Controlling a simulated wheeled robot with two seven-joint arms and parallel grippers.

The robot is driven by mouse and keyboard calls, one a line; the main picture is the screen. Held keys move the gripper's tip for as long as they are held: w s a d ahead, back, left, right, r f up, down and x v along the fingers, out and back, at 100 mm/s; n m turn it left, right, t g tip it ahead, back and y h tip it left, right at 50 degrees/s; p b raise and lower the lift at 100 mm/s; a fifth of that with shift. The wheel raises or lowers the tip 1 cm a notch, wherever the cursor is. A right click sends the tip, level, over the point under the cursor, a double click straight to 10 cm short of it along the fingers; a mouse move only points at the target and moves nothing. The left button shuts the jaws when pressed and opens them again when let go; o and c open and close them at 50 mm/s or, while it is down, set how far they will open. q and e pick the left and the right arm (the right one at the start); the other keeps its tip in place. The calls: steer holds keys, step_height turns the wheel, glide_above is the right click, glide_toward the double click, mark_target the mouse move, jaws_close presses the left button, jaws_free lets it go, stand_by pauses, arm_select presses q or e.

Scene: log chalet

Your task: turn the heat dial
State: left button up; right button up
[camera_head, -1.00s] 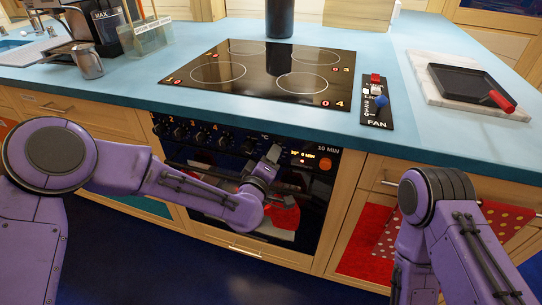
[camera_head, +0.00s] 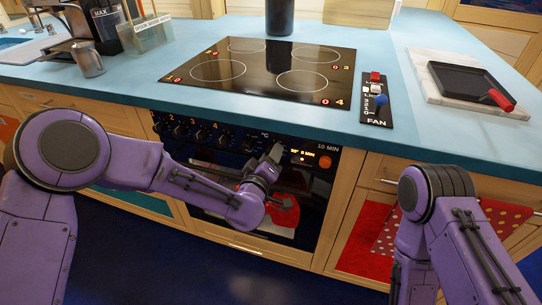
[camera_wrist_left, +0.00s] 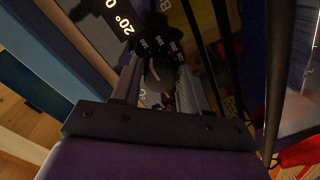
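The oven's heat dial shows in the left wrist view (camera_wrist_left: 157,74) as a dark round knob with a light pointer line and a ring of temperature numbers. My left gripper (camera_wrist_left: 158,88) is open, with one finger on each side of the dial. I cannot tell whether either finger touches it. In the head view the left gripper (camera_head: 274,154) is at the oven's control panel below the °C mark and hides part of the dial area. My right arm (camera_head: 440,225) is at the lower right; its gripper is out of view.
Several burner knobs (camera_head: 200,137) line the panel left of my gripper. Above are the cooktop (camera_head: 262,75) and a fan slider panel (camera_head: 376,100). A red dotted cloth (camera_head: 400,235) hangs to the right.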

arm_select(q)
steer(key=shift+o, duration=0.8)
steer(key=v, duration=1)
steer(key=shift+s+b, duration=0.25)
steer(key=shift+b, duration=0.1)
steer(key=s+a+f+g+y+p, duration=0.2)
steer(key=s+a+f+g+y, duration=0.15)
steer(key=s+a+f, duration=0.4)
steer(key=s+a+f+g+y+p, duration=0.25)
steer(key=s+a+f+g, duration=0.2)
steer(key=a+f, duration=0.5)
steer(key=s+a+f+g+y+p, duration=0.1)
steer(key=s+a+f+g+p, duration=0.1)
steer(key=s+a, duration=0.3)
steer(key=s+a+f+g+y+p, duration=0.1)
steer(key=s+a, duration=0.4)
steer(key=s, duration=0.7)
step_height(320, 180, down, 2)
steer(key=shift+s+a+f+g+y+p, duration=0.15)
steer(key=shift+s+g+y+p, duration=0.25)
steer(key=shift+g+p, duration=0.55)
